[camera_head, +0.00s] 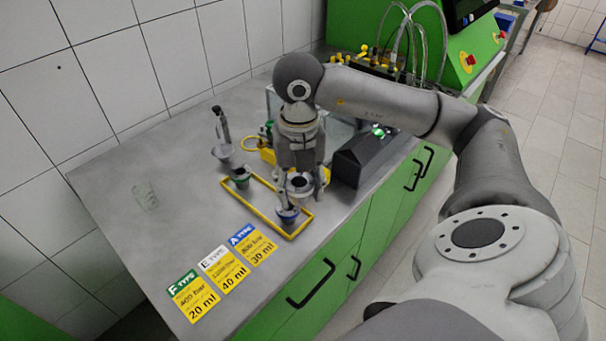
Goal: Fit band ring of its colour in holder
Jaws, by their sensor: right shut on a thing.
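My right gripper (302,187) points down above the right end of a yellow frame holder (265,185) on the bench. It is shut on a round piece with a pale band and dark centre (299,183). A blue-banded cup (287,215) sits at the holder's near corner, just below the gripper. A green-banded cup (240,178) sits at the holder's left end. A pale grey cup with a dark upright stem (221,151) stands behind it. Whether the held piece touches the holder, I cannot tell. My left gripper is out of view.
Three type cards lie in front: green F (193,298), white E (224,268) and blue A (253,243). A black box (362,160) stands to the right of my gripper. A yellow piece with a ring (257,147) lies behind. The bench's left part is clear.

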